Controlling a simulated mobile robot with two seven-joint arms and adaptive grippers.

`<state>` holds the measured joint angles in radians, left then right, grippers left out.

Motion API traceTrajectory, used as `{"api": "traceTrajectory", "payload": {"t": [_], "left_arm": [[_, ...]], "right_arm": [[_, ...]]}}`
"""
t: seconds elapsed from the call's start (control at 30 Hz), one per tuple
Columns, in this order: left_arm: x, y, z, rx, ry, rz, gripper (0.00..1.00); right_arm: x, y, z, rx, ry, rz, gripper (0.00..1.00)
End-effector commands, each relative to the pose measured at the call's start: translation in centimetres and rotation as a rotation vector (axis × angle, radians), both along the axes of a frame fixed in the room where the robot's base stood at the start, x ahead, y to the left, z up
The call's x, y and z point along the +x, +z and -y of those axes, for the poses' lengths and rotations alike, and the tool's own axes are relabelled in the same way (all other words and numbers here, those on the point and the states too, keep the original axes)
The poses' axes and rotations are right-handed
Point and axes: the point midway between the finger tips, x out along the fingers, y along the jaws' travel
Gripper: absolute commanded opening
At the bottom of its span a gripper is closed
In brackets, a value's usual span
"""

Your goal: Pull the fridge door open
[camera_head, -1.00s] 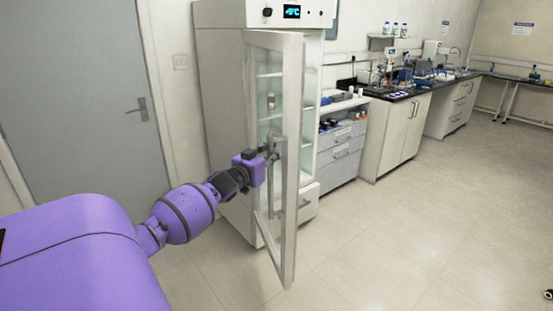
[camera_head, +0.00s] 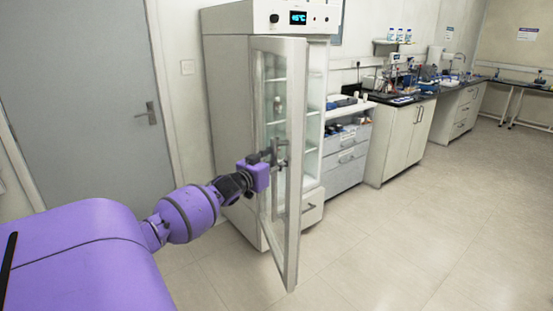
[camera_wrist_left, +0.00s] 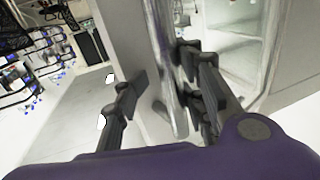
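The white fridge (camera_head: 225,110) stands left of centre in the head view, with a lit display on top. Its glass door (camera_head: 293,200) is ajar, swung out towards me, and shelves show inside. My left gripper (camera_head: 275,153) is at the door at about mid height. In the left wrist view, its two dark fingers (camera_wrist_left: 163,88) are spread apart, with the upright metal handle bar (camera_wrist_left: 163,50) and part of the door frame between them. The bar is nearer the right finger; I cannot tell whether they touch. My right gripper is in neither view.
A grey room door (camera_head: 85,90) is at the left. Drawers (camera_head: 345,165) and a dark-topped lab bench (camera_head: 405,130) line the wall right of the fridge. The floor (camera_head: 410,240) in front and to the right is clear.

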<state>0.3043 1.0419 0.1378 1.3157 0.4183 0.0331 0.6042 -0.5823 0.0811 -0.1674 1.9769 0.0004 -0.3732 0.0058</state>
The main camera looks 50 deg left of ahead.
Motion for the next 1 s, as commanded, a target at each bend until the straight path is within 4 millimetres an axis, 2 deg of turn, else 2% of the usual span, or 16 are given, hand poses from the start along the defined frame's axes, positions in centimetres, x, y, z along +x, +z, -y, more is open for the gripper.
{"api": "traceTrajectory", "payload": {"t": [0.23,0.37,0.47,0.8,1.0], "left_arm": [[0.0,0.4,-0.3,0.004,0.004,0.002,0.36],[-0.7,0.4,-0.2,0.005,0.005,0.003,0.36],[-2.0,0.3,0.1,0.004,0.004,0.002,0.36],[-8.7,0.2,1.5,0.002,0.003,0.001,0.36],[-11.2,0.2,2.0,0.002,0.002,0.002,0.36]], "right_arm": [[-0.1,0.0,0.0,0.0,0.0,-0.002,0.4],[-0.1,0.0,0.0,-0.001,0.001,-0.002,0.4],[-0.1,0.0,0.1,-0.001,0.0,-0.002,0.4],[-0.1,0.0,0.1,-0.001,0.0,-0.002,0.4],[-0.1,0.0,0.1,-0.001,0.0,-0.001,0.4]]}}
